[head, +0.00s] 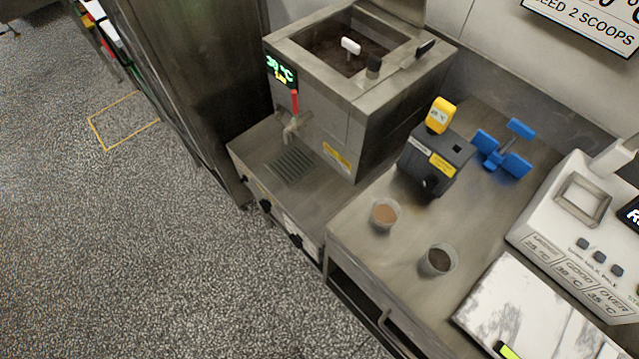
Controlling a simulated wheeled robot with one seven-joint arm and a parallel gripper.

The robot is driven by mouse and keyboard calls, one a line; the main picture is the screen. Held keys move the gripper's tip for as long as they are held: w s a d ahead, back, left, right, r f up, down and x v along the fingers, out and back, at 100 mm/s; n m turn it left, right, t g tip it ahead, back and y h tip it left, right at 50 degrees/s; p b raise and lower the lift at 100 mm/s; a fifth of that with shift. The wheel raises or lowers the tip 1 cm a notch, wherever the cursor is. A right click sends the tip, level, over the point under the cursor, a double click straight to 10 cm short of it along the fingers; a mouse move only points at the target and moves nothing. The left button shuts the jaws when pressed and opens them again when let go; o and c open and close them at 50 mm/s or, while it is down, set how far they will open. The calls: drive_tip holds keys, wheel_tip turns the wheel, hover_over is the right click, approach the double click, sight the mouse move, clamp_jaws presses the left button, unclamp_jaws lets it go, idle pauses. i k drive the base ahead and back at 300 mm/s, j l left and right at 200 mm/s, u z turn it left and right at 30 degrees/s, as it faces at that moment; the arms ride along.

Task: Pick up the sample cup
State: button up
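Two small clear cups stand upright on the steel counter (400,265). One cup (384,214) holds light brown contents and stands near the counter's left edge. The other cup (438,260) holds dark brown contents and stands a little nearer and to the right. I cannot tell from the picture which of them is the sample cup. The cups are apart and nothing touches them from above. My gripper is not in view.
A steel tank machine (345,105) with a red-handled tap (294,110) stands behind left. A dark grey box with a yellow top (436,160), a blue three-armed piece (502,150) and a white labelled device (580,240) surround the cups. A pale panel (530,315) lies front right.

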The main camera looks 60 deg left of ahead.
sight(385, 213)
drive_tip(key=u, duration=1.05)
drive_tip(key=i+j, duration=0.1)
drive_tip(key=j, duration=1.55)
drive_tip(key=i+l, duration=0.1)
drive_tip(key=l, duration=0.25)
drive_tip(key=i+l, duration=0.1)
drive_tip(key=l, duration=0.25)
